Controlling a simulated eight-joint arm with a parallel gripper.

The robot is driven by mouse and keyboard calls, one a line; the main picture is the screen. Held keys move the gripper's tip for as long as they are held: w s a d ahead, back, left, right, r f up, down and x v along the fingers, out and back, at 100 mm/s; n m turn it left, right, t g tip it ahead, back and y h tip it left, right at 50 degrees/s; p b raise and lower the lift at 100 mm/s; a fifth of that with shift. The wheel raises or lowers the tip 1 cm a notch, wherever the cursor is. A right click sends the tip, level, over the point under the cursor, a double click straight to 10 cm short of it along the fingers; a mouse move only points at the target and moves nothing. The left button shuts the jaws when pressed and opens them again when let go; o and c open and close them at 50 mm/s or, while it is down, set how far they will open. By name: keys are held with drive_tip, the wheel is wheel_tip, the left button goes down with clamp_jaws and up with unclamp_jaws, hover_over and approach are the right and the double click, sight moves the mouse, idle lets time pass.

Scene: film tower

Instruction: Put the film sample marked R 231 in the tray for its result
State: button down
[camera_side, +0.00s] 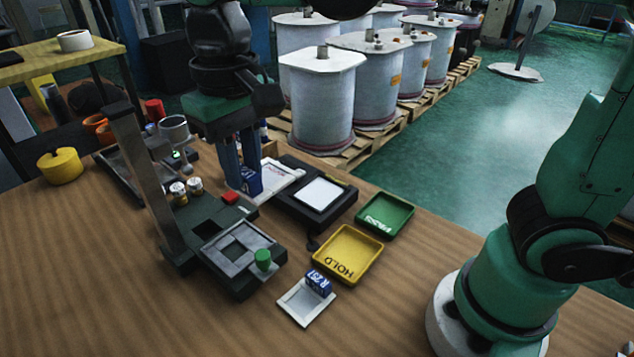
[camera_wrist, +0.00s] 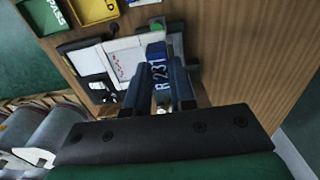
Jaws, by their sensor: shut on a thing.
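My gripper (camera_side: 240,182) is shut on a blue film sample (camera_side: 251,180), whose white label reads R 231 in the wrist view (camera_wrist: 157,76). The sample is upright between the fingers, beside a white sheet or tray (camera_side: 279,178); I cannot tell whether it touches the surface below. The green tray (camera_side: 400,226), marked PASS, and the yellow tray (camera_side: 361,276), marked HOLD, look empty. Both show in part in the wrist view, the green one (camera_wrist: 92,10) at top left and the yellow one (camera_wrist: 142,3) beside it.
A second blue sample (camera_side: 319,282), seemingly marked R 257, sits on a small white tray (camera_side: 300,310) in front. A dark test stand (camera_side: 190,258) with a tall post and green knob (camera_side: 263,259) stands left. A black device with a white panel (camera_side: 322,193) lies between gripper and PASS tray.

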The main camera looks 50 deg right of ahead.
drive_tip(key=w+d+f, duration=0.1)
drive_tip(key=w+d, duration=0.2)
drive_tip(key=d, duration=0.3)
drive_tip(key=w+d+f, duration=0.1)
drive_tip(key=w+d, duration=0.2)
drive_tip(key=d, duration=0.3)
drive_tip(key=s+a, duration=0.2)
drive_tip(key=a, duration=0.2)
drive_tip(key=s+a+r, duration=0.1)
drive_tip(key=s+a, duration=0.1)
drive_tip(key=a, duration=0.2)
drive_tip(key=s+a+r, duration=0.1)
drive_tip(key=s+a, duration=0.1)
drive_tip(key=a, duration=0.1)
drive_tip(key=shift+a, duration=0.4)
drive_tip(key=s+a+r, duration=0.2)
drive_tip(key=s+a, duration=0.8)
drive_tip(key=s, duration=0.4)
drive_tip(key=f, duration=2)
drive_tip(key=shift+w+d+f, duration=0.1)
drive_tip(key=shift+w+d, duration=0.1)
drive_tip(key=shift+f, duration=0.15)
drive_tip(key=c, duration=0.7)
unclamp_jaws()
drive_tip(key=shift+c, duration=0.2)
